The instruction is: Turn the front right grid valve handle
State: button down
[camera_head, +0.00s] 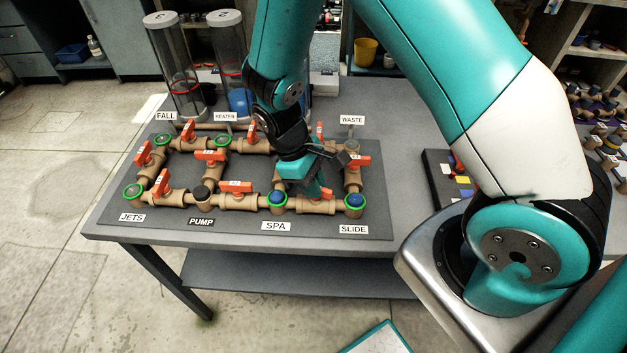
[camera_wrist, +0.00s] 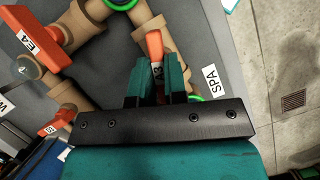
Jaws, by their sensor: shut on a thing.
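The front right grid valve handle is an orange lever (camera_head: 327,192) on the front tan pipe (camera_head: 315,206), between the SPA and SLIDE labels. My gripper (camera_head: 316,186) comes down over it from above and hides most of it. In the wrist view the orange handle (camera_wrist: 155,46) runs between the two teal fingers of my gripper (camera_wrist: 156,84). The fingers are shut on it. A small white label on the handle shows between them, partly covered.
Other orange handles stand close by, including one to the right (camera_head: 359,160) and one to the left (camera_head: 235,187). Clear cylinders (camera_head: 177,75) stand behind the pipe grid. The dark board's front strip (camera_head: 240,224) is mostly clear apart from labels.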

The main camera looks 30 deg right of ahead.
jog(key=shift+a+n+t+h+p, duration=0.1)
jog(key=shift+n+t+h+p, duration=0.45)
jog(key=shift+n, duration=1.35)
jog(key=c, duration=1.2)
grip_release()
jog(key=shift+o, duration=0.2)
jog(key=b+v, duration=0.2)
jog(key=v, duration=1.5)
jog(key=shift+r, duration=0.25)
jog(key=shift+s+r, duration=0.1)
jog(key=shift+s, duration=0.1)
